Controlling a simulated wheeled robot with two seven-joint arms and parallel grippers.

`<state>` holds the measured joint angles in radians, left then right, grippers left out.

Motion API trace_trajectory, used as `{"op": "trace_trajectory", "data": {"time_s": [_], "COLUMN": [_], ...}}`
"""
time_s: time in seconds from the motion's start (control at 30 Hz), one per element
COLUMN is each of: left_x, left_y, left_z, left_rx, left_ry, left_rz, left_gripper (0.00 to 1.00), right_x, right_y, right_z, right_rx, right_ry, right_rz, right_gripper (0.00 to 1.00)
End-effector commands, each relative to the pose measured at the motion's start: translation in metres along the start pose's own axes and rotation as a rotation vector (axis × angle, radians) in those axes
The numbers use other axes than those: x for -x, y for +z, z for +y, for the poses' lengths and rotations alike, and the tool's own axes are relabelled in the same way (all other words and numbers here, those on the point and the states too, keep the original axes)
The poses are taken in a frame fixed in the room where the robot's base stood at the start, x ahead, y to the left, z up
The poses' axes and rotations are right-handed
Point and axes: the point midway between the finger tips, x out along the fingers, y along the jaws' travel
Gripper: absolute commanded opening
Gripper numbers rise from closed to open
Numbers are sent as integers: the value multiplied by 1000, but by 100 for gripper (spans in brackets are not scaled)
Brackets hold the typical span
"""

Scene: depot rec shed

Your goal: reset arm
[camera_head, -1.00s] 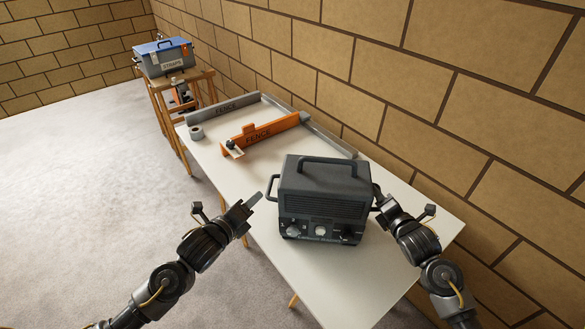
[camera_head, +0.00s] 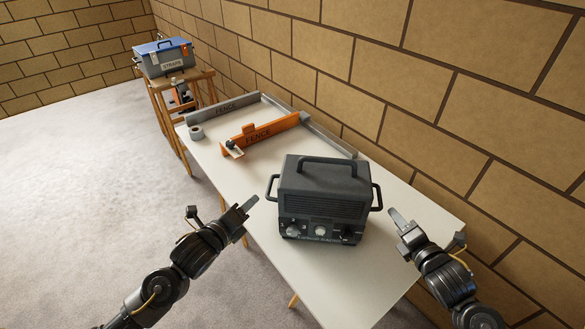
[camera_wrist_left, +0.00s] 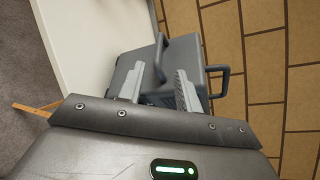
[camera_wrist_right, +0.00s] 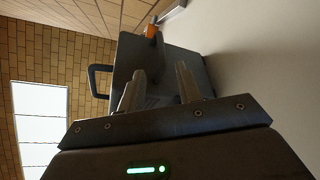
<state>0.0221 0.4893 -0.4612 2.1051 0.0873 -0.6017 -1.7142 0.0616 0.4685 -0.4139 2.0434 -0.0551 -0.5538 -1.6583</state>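My left gripper (camera_head: 242,208) is off the left edge of the table, left of the dark grey box-shaped machine (camera_head: 322,190) and apart from it. In the left wrist view its two fingers (camera_wrist_left: 158,86) stand apart with nothing between them. My right gripper (camera_head: 402,225) is right of the machine, over the table, clear of its side handle. In the right wrist view its fingers (camera_wrist_right: 160,90) are apart and empty. The machine stands upright on the white table (camera_head: 290,265), with a top handle, two side handles and knobs on its front.
An orange fence (camera_head: 265,135) and a grey fence (camera_head: 225,106) lie on the table's far part, near a grey tape roll (camera_head: 196,132). A blue-lidded straps box (camera_head: 163,58) sits on a wooden stand (camera_head: 158,98). A brick wall (camera_head: 450,90) runs along the right. The floor at left is clear.

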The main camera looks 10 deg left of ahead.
Motion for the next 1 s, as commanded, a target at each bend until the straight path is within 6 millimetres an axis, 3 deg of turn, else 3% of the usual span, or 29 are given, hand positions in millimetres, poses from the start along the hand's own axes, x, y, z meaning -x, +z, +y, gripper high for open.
{"op": "trace_trajectory", "data": {"time_s": [0.2, 0.73, 0.87, 1.0], "left_x": [0, 2, 20, 65], "left_y": [0, -3, -22, -58], "left_z": [0, 3, 22, 60], "left_rx": [0, 37, 275, 773], "left_ry": [0, 15, 121, 361], "left_rz": [0, 4, 15, -28], "left_gripper": [34, 34, 34, 34], "right_x": [15, 18, 35, 80], "right_y": [0, -4, -22, -58], "right_z": [0, -3, -21, -59], "right_rx": [0, -37, -275, -777], "right_ry": [-1, -17, -121, -358], "right_rz": [0, 2, 0, -65], "right_gripper": [34, 34, 34, 34]}}
